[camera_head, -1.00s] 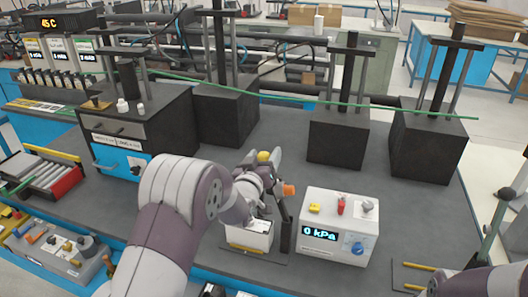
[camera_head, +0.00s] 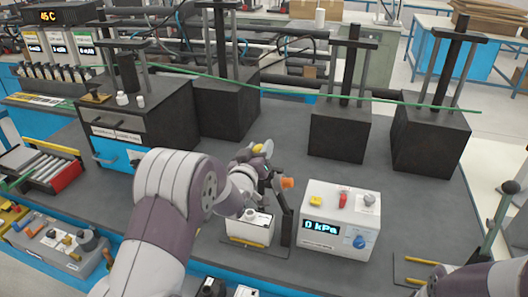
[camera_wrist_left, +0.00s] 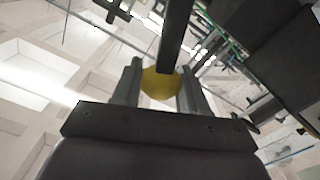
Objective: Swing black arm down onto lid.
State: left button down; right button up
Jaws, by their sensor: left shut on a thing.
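My left gripper (camera_head: 262,162) is above the back of a small white box (camera_head: 248,228) with a yellow strip along its front foot. It is shut on the yellow knob (camera_head: 258,148) of the black arm (camera_head: 279,195). The left wrist view shows the yellow knob (camera_wrist_left: 158,85) between the fingers, with the black arm (camera_wrist_left: 174,35) running up from it. The arm is raised and leans left from the post right of the box, apart from the box's top. My gripper and wrist partly hide the box and arm.
A white pressure box (camera_head: 340,225) reading 0 kPa stands just right of the black arm. An orange knob (camera_head: 288,183) sits beside the arm. Black blocks with posts (camera_head: 338,135) stand behind.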

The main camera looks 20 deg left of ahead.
pick_arm(q)
jog(key=a+f+n+b, duration=0.6)
jog(key=a+f+b, duration=0.15)
jog(key=a, duration=0.35)
jog(key=a+f+n+b, duration=0.4)
jog(key=f+n+b, duration=0.2)
jog(key=f, duration=0.9)
jog(key=shift+w+a+f+b, duration=0.15)
jog(key=shift+f+b, duration=0.15)
jog(key=shift+f, duration=0.3)
jog(key=c, duration=0.7)
grip_release()
jog(key=shift+r, duration=0.1)
jog(key=shift+r, duration=0.1)
